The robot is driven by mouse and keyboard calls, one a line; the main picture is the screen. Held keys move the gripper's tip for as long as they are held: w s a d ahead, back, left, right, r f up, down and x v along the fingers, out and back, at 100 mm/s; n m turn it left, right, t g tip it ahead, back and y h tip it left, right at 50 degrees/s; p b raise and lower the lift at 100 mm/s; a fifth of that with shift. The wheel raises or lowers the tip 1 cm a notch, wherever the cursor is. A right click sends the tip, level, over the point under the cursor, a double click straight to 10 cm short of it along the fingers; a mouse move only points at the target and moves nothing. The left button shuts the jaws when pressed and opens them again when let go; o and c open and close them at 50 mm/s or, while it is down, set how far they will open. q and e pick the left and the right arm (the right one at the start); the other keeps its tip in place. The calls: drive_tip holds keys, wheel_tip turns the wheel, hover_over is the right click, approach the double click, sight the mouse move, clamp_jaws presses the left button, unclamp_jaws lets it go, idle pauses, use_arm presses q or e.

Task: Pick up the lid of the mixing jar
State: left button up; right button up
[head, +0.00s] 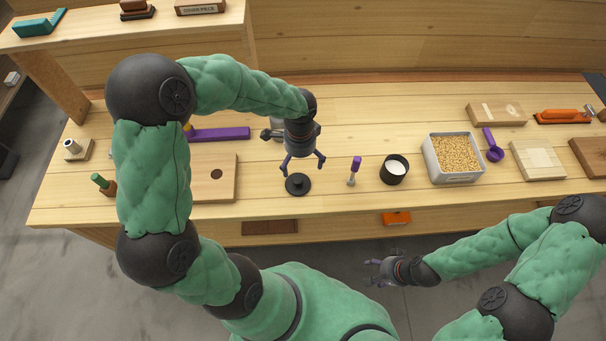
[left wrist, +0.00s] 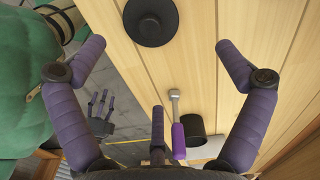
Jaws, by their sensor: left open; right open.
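The lid (head: 298,184) is a black disc with a raised knob, lying flat on the wooden bench. In the left wrist view the lid (left wrist: 151,20) is at the top, cut by the frame edge. My left gripper (head: 303,166) is open and empty above and just behind the lid, apart from it. Its spread fingers (left wrist: 160,48) frame bare wood below the lid. The mixing jar (head: 394,169) appears to be the black cup with white contents, standing open to the right; its side (left wrist: 201,133) shows in the left wrist view. My right gripper (head: 375,271) is open and empty in front of the bench.
A grey bin of grains (head: 454,158) and a purple scoop (head: 492,146) are farther right. A wooden board (head: 222,184) lies left of the lid, with a purple bar (head: 220,133) behind it.

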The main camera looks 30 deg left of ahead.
sight(299, 180)
use_arm(q)
drive_tip(key=f, duration=0.1)
drive_tip(key=f+b, duration=0.1)
drive_tip(key=f, duration=0.3)
drive_tip(key=shift+s+b, duration=0.25)
drive_tip(key=shift+b, duration=0.05)
drive_tip(key=f, duration=0.1)
drive_tip(key=f+b, duration=0.1)
drive_tip(key=f, duration=0.1)
drive_tip(key=f+b, duration=0.1)
drive_tip(key=f, duration=0.1)
drive_tip(key=shift+s+d+f, duration=0.1)
drive_tip(key=shift+s, duration=0.35)
drive_tip(key=c, duration=1.2)
